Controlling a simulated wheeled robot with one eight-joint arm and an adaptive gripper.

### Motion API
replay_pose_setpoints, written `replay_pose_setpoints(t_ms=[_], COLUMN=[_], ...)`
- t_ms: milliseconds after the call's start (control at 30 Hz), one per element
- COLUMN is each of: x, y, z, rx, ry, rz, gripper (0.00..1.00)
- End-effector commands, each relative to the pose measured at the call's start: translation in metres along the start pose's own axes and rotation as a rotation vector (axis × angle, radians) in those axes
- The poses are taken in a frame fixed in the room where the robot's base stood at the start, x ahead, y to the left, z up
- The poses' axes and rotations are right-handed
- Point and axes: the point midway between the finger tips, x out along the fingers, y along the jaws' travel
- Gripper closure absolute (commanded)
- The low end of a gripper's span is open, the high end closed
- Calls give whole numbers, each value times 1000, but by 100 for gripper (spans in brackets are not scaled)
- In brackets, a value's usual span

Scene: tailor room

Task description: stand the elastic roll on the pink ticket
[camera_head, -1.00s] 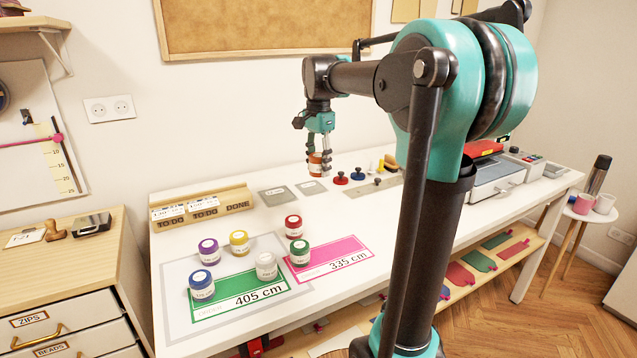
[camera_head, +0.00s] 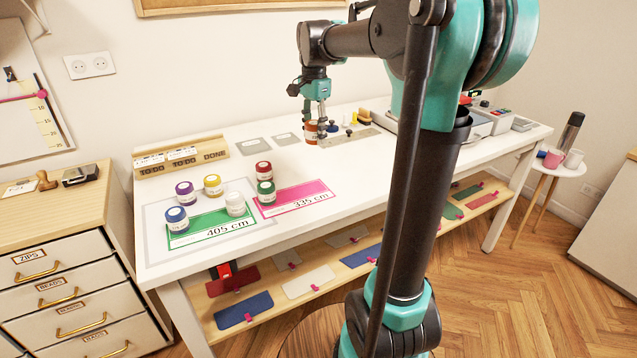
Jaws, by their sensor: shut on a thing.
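An orange-brown roll with a pale label (camera_head: 311,132) is held between the fingers of my gripper (camera_head: 318,125), which is shut on it. It hangs over the back of the white table, and I cannot tell its exact height. The pink ticket (camera_head: 306,197), marked 335 cm, lies flat nearer the front, below and slightly left of my gripper in the picture. A green-topped roll (camera_head: 265,194) stands at its left end. A red roll (camera_head: 263,171) stands just behind that one.
A green ticket (camera_head: 200,229), marked 405 cm, lies to the left. A white roll (camera_head: 235,204) and a blue roll (camera_head: 177,220) stand at it; purple (camera_head: 186,194) and yellow (camera_head: 213,185) rolls stand behind. A wooden card rack (camera_head: 181,157) is at back left. The pink ticket's right part is clear.

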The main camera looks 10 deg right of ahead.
Motion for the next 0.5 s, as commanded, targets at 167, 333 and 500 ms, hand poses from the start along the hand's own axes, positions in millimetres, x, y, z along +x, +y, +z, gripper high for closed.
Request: replay_pose_setpoints(t_ms=[167,333,500], x=[45,85,111], y=[0,0,0], z=[0,0,0], rx=[0,0,0], ry=[0,0,0], rz=[0,0,0], gripper=[84,84,84])
